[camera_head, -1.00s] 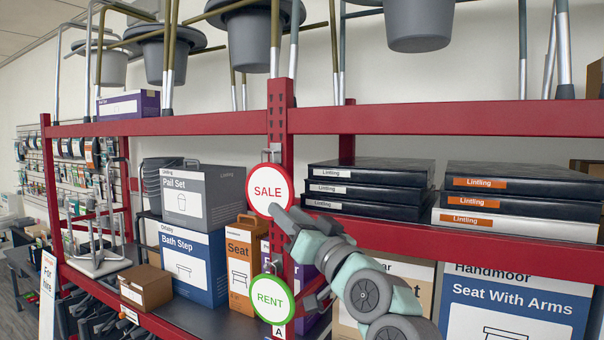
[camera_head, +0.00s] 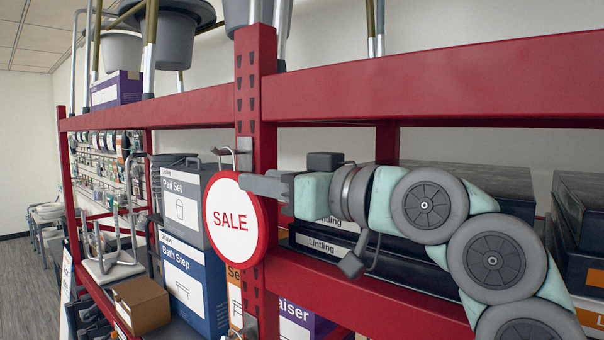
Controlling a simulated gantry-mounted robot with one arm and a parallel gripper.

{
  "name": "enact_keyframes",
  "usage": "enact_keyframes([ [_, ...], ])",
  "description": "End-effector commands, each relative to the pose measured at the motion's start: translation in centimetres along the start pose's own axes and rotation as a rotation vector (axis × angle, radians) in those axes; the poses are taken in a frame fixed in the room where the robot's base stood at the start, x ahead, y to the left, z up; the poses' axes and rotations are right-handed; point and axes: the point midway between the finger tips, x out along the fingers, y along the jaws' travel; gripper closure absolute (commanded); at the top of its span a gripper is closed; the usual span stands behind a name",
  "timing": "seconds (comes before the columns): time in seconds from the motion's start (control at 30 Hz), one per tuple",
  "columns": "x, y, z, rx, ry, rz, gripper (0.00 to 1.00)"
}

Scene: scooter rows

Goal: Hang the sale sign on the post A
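The sale sign (camera_head: 229,222) is a white disc with a red rim and red "SALE" lettering. It is upright in front of the red post (camera_head: 255,95), just below a metal hook (camera_head: 243,153) on that post. I cannot tell whether the sign hangs from this hook. My gripper (camera_head: 262,186) comes in from the right. A grey finger overlaps the sign's upper right edge. The other finger is not clearly seen, so I cannot tell whether they grip it. The post's "A" label is out of view.
A red shelf beam (camera_head: 440,80) runs above my arm. Flat black boxes (camera_head: 330,246) lie behind my arm. Pail Set (camera_head: 181,205) and Bath Step (camera_head: 190,285) boxes stand left of the post. A lower hook (camera_head: 246,326) shows below the sign.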

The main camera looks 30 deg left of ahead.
Motion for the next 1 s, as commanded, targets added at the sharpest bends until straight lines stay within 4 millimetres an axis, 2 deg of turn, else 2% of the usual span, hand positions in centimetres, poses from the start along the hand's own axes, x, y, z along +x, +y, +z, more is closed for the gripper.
enact_keyframes([
  [0.17, 0.8, 0.0, -0.2, 0.0, 0.0, -0.001, 0.64],
  [0.7, 9.4, -0.1, -0.3, 0.001, 0.0, -0.002, 0.64],
  [1.0, 10.8, 0.0, -0.1, -0.001, 0.002, 0.0, 0.64],
])
